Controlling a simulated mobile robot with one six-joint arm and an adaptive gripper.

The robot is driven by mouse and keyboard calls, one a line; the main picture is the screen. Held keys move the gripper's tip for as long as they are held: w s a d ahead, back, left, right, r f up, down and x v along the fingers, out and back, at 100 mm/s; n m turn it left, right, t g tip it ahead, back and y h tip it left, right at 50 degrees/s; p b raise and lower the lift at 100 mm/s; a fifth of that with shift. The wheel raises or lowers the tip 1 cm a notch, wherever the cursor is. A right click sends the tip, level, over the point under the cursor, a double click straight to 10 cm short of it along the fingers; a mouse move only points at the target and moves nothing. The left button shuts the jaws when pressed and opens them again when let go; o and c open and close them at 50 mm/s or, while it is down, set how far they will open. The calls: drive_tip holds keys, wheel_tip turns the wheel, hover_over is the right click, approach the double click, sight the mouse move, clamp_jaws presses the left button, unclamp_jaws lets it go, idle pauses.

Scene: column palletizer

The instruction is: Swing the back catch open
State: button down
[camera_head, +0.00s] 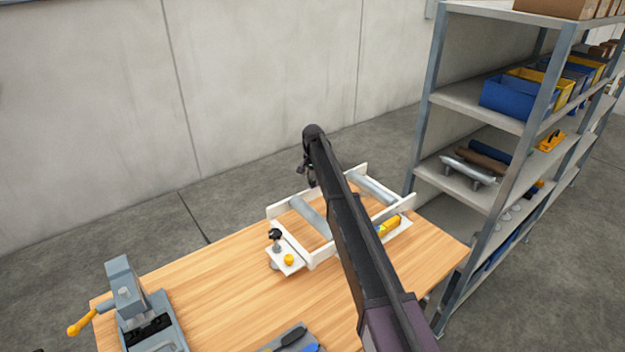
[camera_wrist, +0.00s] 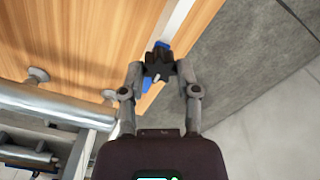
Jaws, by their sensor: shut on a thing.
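In the wrist view a black lobed knob (camera_wrist: 158,66) sits between my fingertips, with a small blue part (camera_wrist: 161,46) showing just beyond it. It appears to be the back catch. My gripper (camera_wrist: 158,74) is shut on the black knob, a finger on each side. In the head view my gripper (camera_head: 309,172) is at the far side of the white roller frame (camera_head: 290,250), and my arm hides part of that frame. What it holds is too small and dark to make out there. How far the catch is turned cannot be told.
A black knob (camera_head: 274,234) and a yellow knob (camera_head: 289,259) stand at the frame's near left. A grey vise (camera_head: 135,305) stands at the wooden bench's (camera_head: 215,290) left. Hand tools lie at the front. A metal shelf (camera_head: 470,110) stands close on the right.

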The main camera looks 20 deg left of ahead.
drive_tip(key=n, duration=0.5)
drive_tip(key=shift+a, duration=0.1)
drive_tip(key=n, duration=0.5)
drive_tip(key=shift+s, duration=0.1)
idle(0.5)
drive_tip(key=shift+c, duration=1.7)
unclamp_jaws()
drive_tip(key=shift+m, duration=0.3)
